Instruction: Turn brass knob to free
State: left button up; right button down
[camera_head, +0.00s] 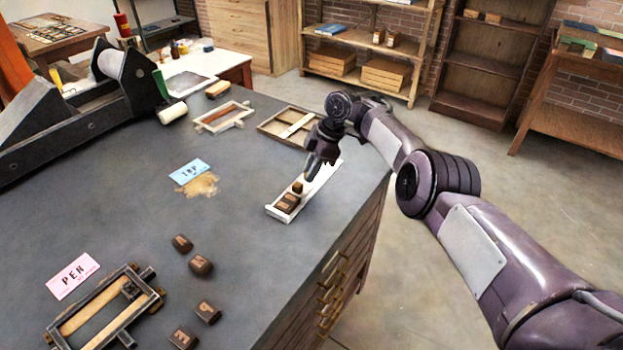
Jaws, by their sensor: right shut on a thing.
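My right gripper (312,174) points down over the white tray (322,184), towards the middle of its length. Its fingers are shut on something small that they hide. I cannot make out a brass knob. The narrow white tray lies near the right edge of the dark bench top. Brown letter blocks (287,203) sit in its near end, and another brown block (297,187) shows just beside the fingertips. My left gripper is not in view.
Loose brown blocks (201,265) lie on the bench (225,235). A wood-and-metal frame (84,319) and a pink PEN card (72,276) are at lower left. A blue TAP card (189,171) and wooden frames (222,117) lie farther back. A large press (110,85) stands at left.

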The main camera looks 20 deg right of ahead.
dwell(0.3)
jog(key=c, duration=1.3)
grip_release()
jog(key=b+v, duration=0.1)
jog(key=v, duration=0.6)
jog(key=shift+d+r, duration=0.15)
jog(key=shift+r, duration=0.25)
